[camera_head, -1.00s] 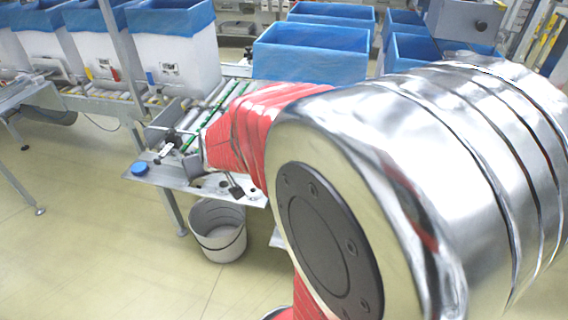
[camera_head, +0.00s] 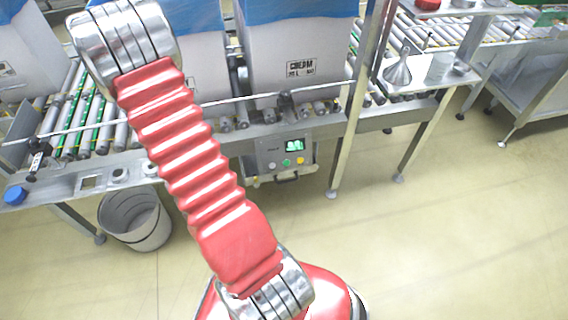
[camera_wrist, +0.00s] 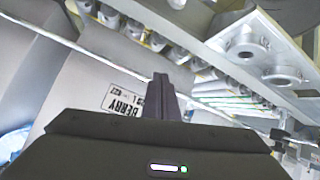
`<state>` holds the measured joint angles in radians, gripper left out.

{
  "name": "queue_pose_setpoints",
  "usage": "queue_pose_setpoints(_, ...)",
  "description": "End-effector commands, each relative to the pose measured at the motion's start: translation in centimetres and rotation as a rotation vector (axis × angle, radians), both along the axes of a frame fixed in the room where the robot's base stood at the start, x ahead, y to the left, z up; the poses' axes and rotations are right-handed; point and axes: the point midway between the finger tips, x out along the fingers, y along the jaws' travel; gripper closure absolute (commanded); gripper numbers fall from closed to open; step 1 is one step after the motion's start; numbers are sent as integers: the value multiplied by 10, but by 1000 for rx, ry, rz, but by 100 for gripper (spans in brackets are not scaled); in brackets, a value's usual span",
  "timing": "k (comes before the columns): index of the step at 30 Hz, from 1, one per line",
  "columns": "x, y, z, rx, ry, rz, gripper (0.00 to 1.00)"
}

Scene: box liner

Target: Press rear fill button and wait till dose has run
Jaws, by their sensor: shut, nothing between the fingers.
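My gripper (camera_wrist: 165,95) shows in the wrist view with its dark fingers together and nothing between them. In the head view my gripper is out of sight; my red arm crosses the left half. A grey control panel (camera_head: 263,153) hangs below the conveyor, with a lit green display (camera_head: 294,145) and white, green (camera_head: 286,162) and yellow (camera_head: 300,161) buttons. I cannot tell which control is the rear fill button.
Blue-lined boxes (camera_head: 293,50) stand on the roller conveyor (camera_head: 93,125). A grey bucket (camera_head: 150,228) sits on the floor, left of my arm. A metal funnel (camera_head: 398,72) is on the right shelf. A metal post (camera_head: 352,110) rises right of the panel. Floor at right is clear.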

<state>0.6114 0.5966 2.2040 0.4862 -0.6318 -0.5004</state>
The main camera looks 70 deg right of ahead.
Motion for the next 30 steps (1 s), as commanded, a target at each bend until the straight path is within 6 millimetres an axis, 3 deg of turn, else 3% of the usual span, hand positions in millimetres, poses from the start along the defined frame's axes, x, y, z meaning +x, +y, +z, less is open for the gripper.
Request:
queue_pose_setpoints(1,-12,-13,-16,-18,16,-29,100)
queue_pose_setpoints(6,-50,-50,-54,-94,61,-118,100)
queue_pose_setpoints(15,-136,-95,-120,-230,179,-266,100)
queue_pose_setpoints(22,-210,-110,-164,-331,297,-364,100)
queue_pose_setpoints(30,-302,-104,-209,-450,471,-460,100)
